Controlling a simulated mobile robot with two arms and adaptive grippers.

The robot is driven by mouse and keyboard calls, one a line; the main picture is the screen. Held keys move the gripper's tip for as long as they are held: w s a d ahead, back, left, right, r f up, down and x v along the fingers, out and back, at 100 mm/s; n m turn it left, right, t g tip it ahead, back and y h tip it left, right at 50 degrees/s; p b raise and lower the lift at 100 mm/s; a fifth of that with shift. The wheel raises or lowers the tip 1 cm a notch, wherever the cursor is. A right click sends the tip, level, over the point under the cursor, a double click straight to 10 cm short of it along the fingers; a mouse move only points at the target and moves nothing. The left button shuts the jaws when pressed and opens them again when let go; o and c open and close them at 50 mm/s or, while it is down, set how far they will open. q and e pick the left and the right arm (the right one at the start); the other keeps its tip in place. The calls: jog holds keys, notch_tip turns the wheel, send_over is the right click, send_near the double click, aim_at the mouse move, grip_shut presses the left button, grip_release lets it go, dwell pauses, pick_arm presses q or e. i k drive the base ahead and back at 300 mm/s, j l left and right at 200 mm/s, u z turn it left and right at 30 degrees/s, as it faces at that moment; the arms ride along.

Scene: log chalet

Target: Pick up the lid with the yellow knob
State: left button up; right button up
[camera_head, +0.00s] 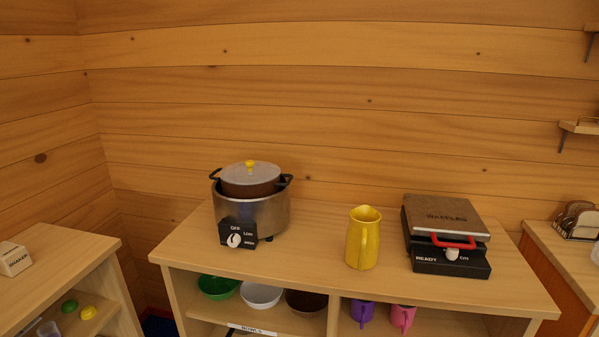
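The lid with the yellow knob (249,174) is a grey disc. It sits on top of a brown inner pot (249,190) in a silver cooker (266,215) at the left part of the wooden counter (320,247). The yellow knob (250,164) points up at the lid's middle. The cooker has two dark handles and a black front panel with a white dial (234,240). Neither of my grippers shows in the head view.
A yellow pitcher (363,240) stands right of the cooker. A waffle maker (446,236) with a red handle stands further right. Bowls (261,295) and cups (402,317) are on the shelf below. The counter between cooker and pitcher is clear. A wooden wall is behind.

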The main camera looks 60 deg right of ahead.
aim_at(250, 172)
jog(key=z, duration=1.75)
